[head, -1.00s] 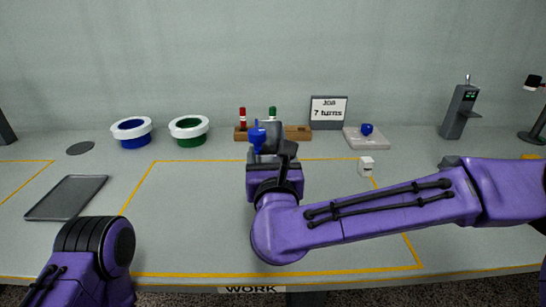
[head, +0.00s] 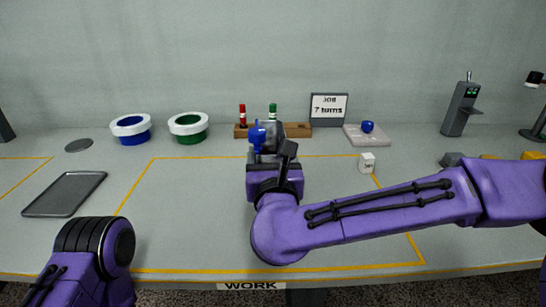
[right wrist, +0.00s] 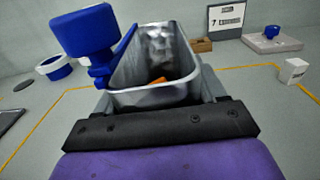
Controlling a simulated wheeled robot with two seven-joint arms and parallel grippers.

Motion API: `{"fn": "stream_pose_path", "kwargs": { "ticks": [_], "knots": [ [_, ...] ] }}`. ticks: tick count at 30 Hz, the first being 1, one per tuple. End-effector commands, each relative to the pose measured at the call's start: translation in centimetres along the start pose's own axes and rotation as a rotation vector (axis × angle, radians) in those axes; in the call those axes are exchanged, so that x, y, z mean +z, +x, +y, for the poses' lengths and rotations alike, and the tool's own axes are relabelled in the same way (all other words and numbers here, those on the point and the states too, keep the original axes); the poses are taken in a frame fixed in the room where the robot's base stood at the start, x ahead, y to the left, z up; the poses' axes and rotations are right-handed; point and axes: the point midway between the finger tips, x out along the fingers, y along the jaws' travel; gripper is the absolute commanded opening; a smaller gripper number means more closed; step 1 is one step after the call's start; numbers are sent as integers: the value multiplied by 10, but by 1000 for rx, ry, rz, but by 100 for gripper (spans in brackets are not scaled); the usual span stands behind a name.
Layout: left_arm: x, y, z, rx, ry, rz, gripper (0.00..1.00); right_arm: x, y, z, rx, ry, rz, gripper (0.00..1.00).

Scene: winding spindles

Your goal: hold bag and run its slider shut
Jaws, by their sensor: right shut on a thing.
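The bag, a silvery grey pouch, shows in the right wrist view (right wrist: 155,94) with its mouth open and something orange inside. A blue slider (right wrist: 84,32) with a broad head and a thin blue strip sits at the left rim of the mouth. In the head view the slider (head: 257,136) shows beside the grey top of the bag. My right gripper (head: 273,154) is shut on the bag, above the middle of the bench; its fingers are mostly hidden. Only a purple and black part of my left arm shows at lower left; my left gripper is out of view.
A grey tray (head: 64,194) lies at left. Blue (head: 131,130) and green (head: 188,133) white-rimmed tubs, a wooden rack (head: 298,131), a "7 turns" sign (head: 328,108) and a pad (head: 366,140) with a blue piece stand behind. A white block (head: 367,162) is right. The yellow-outlined area is mostly clear.

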Motion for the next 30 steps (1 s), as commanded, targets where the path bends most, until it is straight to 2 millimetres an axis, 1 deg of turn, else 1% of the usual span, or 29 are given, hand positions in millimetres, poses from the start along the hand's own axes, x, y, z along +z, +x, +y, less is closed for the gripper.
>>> {"fn": "stream_pose_path", "kwargs": {
  "ticks": [6, 7, 8, 9, 10, 17, 20, 23, 27, 30],
  "knots": [
    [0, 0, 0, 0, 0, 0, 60, 0, 0, 0, 0, 0, 1, 18],
    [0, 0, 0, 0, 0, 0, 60, -1, 0, 0, 0, 0, 2, 73],
    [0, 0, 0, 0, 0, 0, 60, -1, 0, 0, 0, -1, 2, 83],
    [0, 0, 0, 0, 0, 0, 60, -1, 0, 0, 0, -1, 2, 96],
    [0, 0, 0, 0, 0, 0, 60, -1, 0, 0, 0, -1, 2, 100],
    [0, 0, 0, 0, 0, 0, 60, 0, -2, 0, 0, -1, 1, 100],
    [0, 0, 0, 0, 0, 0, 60, 0, -14, 1, 3, -1, 0, 100],
    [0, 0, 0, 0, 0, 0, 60, 0, -37, 1, 5, -3, -1, 100],
    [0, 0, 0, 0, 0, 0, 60, 1, -74, 1, 5, -2, -1, 100],
    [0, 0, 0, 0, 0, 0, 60, 0, -96, 0, 3, -2, 0, 100]
  ]
}}
